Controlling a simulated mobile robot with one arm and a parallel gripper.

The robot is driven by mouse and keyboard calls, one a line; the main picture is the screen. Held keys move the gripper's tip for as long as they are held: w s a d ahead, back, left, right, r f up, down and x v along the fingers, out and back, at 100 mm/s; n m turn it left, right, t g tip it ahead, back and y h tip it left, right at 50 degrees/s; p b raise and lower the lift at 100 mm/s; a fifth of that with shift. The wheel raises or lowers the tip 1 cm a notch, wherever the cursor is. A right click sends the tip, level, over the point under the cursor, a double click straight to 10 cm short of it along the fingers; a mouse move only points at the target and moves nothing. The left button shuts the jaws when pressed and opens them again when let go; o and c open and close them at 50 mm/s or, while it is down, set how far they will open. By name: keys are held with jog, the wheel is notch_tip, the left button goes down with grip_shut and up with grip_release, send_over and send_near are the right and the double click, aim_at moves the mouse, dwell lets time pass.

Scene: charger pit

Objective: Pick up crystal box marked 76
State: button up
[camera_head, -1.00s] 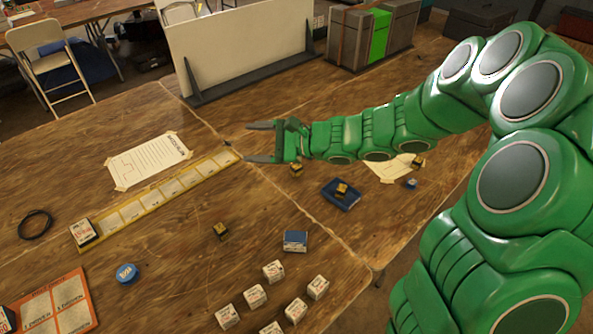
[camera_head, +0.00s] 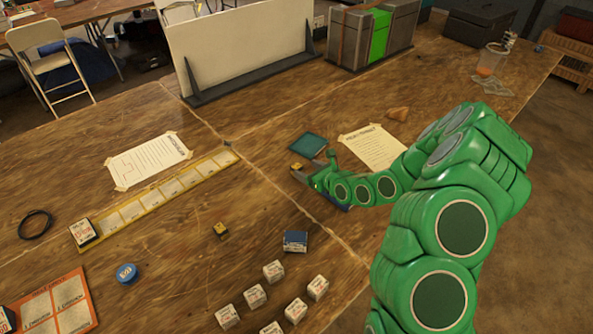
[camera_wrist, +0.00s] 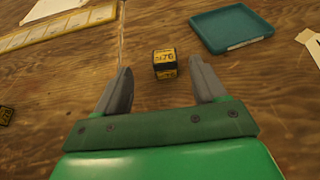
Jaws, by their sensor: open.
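The crystal box (camera_wrist: 164,64) is a small black cube with yellow labels reading 76. In the wrist view it sits on the wooden table, centred just ahead of my gripper between the line of its two fingers, with no contact visible. In the head view the box (camera_head: 297,167) is small and close to the fingertips. My gripper (camera_head: 312,168) is open and empty, low over the table.
A teal tray (camera_wrist: 231,27) lies beyond the right finger. Another black-and-yellow box (camera_head: 221,231) stands further left, near a blue box (camera_head: 295,241) and several white boxes. A yellow-edged strip (camera_head: 160,195) and papers lie flat. Table left of the gripper is mostly clear.

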aim_at(299, 168)
jog(key=shift+d+f, duration=0.25)
jog(key=shift+f, duration=0.5)
jog(key=shift+x, duration=3.85)
jog(key=shift+c, duration=0.3)
jog(key=c, duration=1)
